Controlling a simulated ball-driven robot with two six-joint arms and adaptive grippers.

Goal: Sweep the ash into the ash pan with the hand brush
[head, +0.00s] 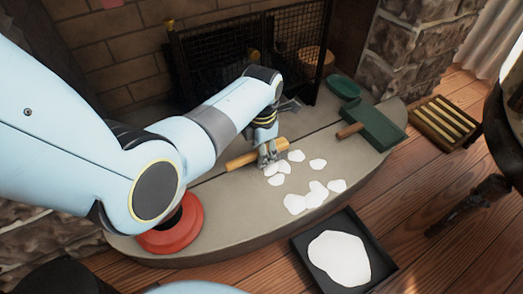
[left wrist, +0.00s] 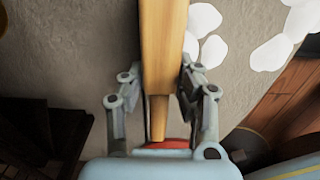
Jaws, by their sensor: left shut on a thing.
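My left gripper (head: 268,158) is shut on a long yellow-brown wooden piece, the hand brush (head: 242,160), low over the stone hearth. In the left wrist view the brush (left wrist: 163,45) runs up between the two fingers (left wrist: 158,98), its narrow end towards the palm; no bristles show. Several white ash patches (head: 317,190) lie on the hearth just right of and below the gripper. A square black tray (head: 384,262), seemingly the ash pan, is on the wooden floor in front of the hearth with a large white patch (head: 340,258) inside. My right gripper is out of view.
A green pan-like thing (head: 376,128) with a wooden handle and a small green dish (head: 343,87) sit at the hearth's right end. A red round object (head: 172,232) is at its left. Behind stands a black mesh fire screen (head: 300,35). A slatted wooden rack (head: 443,122) lies right.

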